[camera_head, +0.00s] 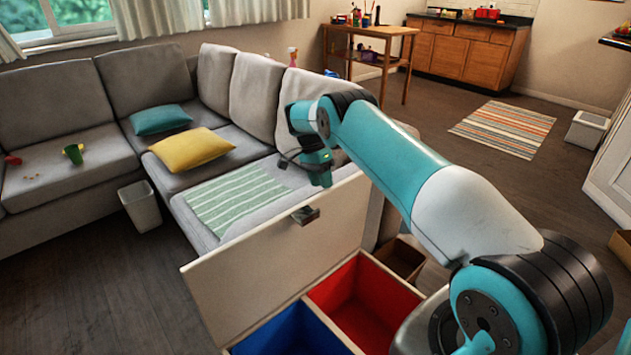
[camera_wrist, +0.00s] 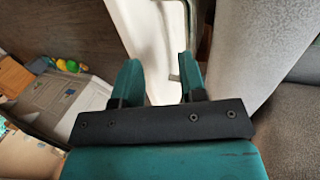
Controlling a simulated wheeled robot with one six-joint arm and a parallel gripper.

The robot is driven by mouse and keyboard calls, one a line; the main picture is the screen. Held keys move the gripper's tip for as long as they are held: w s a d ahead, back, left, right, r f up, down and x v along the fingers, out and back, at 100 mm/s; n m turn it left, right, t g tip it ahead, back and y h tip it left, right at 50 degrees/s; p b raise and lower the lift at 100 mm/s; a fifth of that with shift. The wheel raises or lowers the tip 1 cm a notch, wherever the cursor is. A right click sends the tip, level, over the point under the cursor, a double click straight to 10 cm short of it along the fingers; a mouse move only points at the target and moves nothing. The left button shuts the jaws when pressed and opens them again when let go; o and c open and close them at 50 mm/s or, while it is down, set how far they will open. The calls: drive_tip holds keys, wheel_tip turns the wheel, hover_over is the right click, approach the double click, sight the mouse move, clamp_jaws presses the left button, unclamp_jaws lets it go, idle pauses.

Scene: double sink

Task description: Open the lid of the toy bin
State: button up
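The toy bin's cream lid (camera_head: 265,272) stands raised, tilted up along the far side of the bin. A small dark metal fitting (camera_head: 305,215) sits near its top edge. The bin is open below, showing a red compartment (camera_head: 372,305) and a blue compartment (camera_head: 290,335). My gripper (camera_head: 326,183) is at the lid's top edge, pointing down. In the wrist view my gripper's two teal fingers (camera_wrist: 157,62) are apart, with a pale panel, apparently the lid, beyond and between them. I cannot tell whether they touch it.
A grey corner sofa (camera_head: 160,95) with a yellow cushion (camera_head: 190,150), a teal cushion (camera_head: 160,119) and a striped towel (camera_head: 237,196) stands behind the lid. A small white bin (camera_head: 140,207) is on the floor. Open floor lies at the left and back right.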

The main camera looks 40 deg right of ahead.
drive_tip(key=shift+p+v, duration=0.75)
drive_tip(key=shift+v, duration=0.1)
drive_tip(key=shift+a, duration=0.15)
